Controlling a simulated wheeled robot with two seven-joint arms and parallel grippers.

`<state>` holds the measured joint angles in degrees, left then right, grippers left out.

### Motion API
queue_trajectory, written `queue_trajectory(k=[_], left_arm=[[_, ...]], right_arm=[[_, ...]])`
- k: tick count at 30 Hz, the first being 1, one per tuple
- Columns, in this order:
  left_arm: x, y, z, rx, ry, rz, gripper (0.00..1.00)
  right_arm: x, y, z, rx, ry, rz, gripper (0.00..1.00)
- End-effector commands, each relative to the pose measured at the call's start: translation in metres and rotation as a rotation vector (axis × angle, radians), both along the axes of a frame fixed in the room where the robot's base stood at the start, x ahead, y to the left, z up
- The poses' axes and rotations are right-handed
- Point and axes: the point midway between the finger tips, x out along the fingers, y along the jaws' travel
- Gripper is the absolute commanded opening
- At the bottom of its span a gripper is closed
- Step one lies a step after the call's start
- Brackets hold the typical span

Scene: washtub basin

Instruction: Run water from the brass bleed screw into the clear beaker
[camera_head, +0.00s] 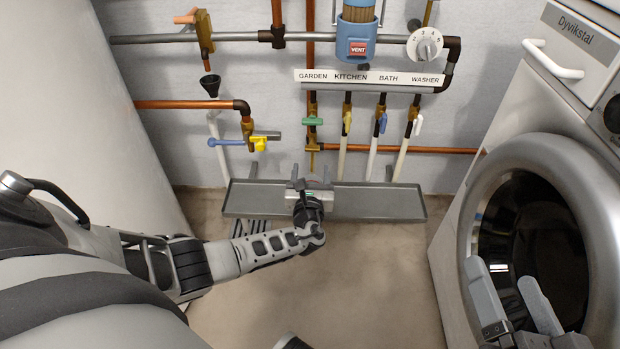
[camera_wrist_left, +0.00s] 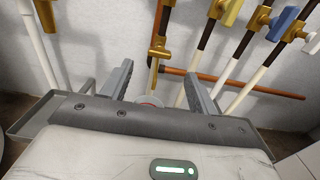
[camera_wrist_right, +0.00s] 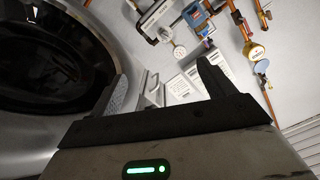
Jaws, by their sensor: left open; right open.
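My left gripper (camera_head: 314,186) is open low at the grey trough under the valves. The rest is hidden behind the gripper, and contact cannot be told. A brass fitting with a short, thin spout (camera_head: 312,146) hangs below the green GARDEN handle; it also shows in the left wrist view (camera_wrist_left: 158,50), above that rim. It may carry the bleed screw. No water is visible. My right gripper (camera_head: 512,290) is open and empty before the washer door.
The grey trough (camera_head: 385,203) runs along the wall. Valves with green, yellow, blue and white handles stand under the label strip (camera_head: 370,79). The washer (camera_head: 515,155) fills the right.

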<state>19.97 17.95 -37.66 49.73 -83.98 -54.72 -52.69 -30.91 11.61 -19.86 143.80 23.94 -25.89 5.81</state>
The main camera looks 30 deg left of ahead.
Motion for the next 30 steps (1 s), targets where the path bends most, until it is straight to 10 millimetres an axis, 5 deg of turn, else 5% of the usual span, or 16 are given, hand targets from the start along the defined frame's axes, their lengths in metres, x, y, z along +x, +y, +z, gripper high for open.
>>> queue_trajectory(k=[9,30], left_arm=[[-0.044,-0.027,0.0,-0.001,0.002,-0.001,0.6],[-0.048,-0.03,0.004,0.0,0.0,0.0,0.6]], right_arm=[[-0.002,-0.002,-0.008,-0.089,0.046,-0.008,0.82],[-0.002,-0.004,-0.008,-0.108,0.047,-0.011,0.82]])
